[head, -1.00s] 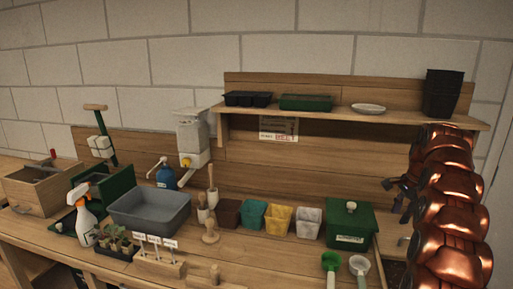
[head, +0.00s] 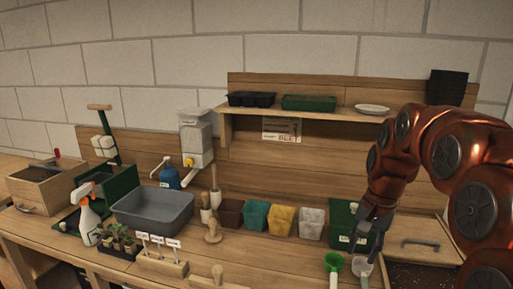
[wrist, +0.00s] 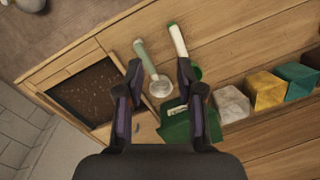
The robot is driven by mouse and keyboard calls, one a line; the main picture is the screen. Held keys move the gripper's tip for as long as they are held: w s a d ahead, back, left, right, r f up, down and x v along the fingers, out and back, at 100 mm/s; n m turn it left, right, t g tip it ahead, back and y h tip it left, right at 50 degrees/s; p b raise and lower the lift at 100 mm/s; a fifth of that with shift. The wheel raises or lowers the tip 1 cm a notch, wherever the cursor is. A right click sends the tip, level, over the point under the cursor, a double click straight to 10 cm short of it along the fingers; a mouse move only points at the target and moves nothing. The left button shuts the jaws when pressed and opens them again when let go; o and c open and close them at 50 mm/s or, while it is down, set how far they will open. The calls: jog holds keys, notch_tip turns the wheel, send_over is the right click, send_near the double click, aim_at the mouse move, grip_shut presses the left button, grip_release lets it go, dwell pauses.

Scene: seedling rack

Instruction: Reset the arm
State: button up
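My gripper (head: 368,237) hangs over the bench in front of the green lidded box (head: 342,215), at the end of my copper-coloured arm. In the wrist view my gripper (wrist: 160,92) has its two dark fingers spread apart, with nothing held between them. The pale scoop (wrist: 159,86) shows in the gap between the fingers, lying on the bench below. The green scoop (wrist: 197,73) lies beside it, partly hidden by a finger. The green box (wrist: 178,128) is partly covered by the gripper.
A soil bin (wrist: 95,88) is set into the bench beside the scoops. Coloured pots (head: 282,220) stand in a row left of the green box. A grey basin (head: 152,212) and seedling tray (head: 120,245) are farther left. A shelf (head: 300,112) with trays runs above.

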jog(key=s+a+f+n, duration=0.2)
jog(key=s+f, duration=0.1)
jog(key=s, duration=0.6)
jog(key=s+a+f+n+g, duration=0.1)
jog(key=s+a+f+n, duration=0.1)
jog(key=s, duration=0.8)
jog(key=s+a+f+n+h, duration=0.1)
jog(key=s+a+f+n, duration=0.1)
jog(key=s, duration=0.8)
jog(key=shift+s+f+n+g, duration=0.2)
jog(key=shift+f+n+g, duration=0.2)
jog(key=shift+f+n, duration=0.4)
